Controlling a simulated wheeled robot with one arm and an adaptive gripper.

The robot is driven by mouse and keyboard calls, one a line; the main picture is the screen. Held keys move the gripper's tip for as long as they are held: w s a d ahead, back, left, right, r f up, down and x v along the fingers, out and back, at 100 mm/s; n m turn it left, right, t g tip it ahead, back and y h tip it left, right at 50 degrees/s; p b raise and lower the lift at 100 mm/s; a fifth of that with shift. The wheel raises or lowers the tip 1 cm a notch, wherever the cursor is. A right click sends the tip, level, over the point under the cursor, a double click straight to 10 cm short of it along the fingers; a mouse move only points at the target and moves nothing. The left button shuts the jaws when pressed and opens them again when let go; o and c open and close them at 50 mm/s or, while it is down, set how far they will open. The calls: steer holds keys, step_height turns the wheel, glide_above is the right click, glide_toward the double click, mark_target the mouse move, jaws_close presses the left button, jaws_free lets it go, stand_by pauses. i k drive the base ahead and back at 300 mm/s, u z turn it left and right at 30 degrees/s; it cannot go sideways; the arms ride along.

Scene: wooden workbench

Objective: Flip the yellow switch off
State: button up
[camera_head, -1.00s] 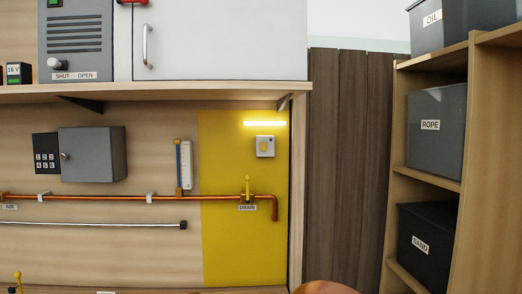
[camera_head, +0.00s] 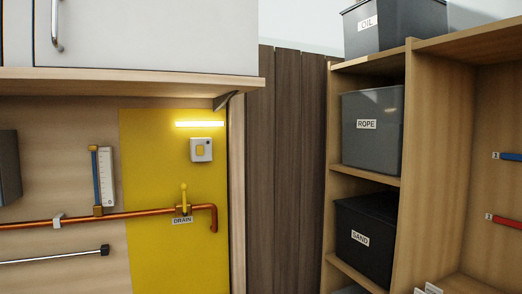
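A light grey switch plate with a yellow rocker, the yellow switch (camera_head: 201,150), is fixed on the yellow wall panel (camera_head: 160,250), right of the picture's left third. A lit yellow-white light bar (camera_head: 200,124) glows just above it. Whether the rocker is tipped up or down is too small to tell. My gripper is not in view.
Below the switch, a copper pipe (camera_head: 130,216) crosses the panel, with a yellow valve handle (camera_head: 183,196) labelled DRAIN. A shelf (camera_head: 130,87) juts out above. Right stand bins labelled OIL (camera_head: 400,28), ROPE (camera_head: 380,128) and SAND (camera_head: 365,240).

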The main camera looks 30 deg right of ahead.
mark_target(200, 148)
steer(key=u, duration=0.4)
steer(key=k, duration=0.65)
steer(key=u, duration=0.75)
steer(key=i, duration=1.45)
steer(key=z, duration=0.6)
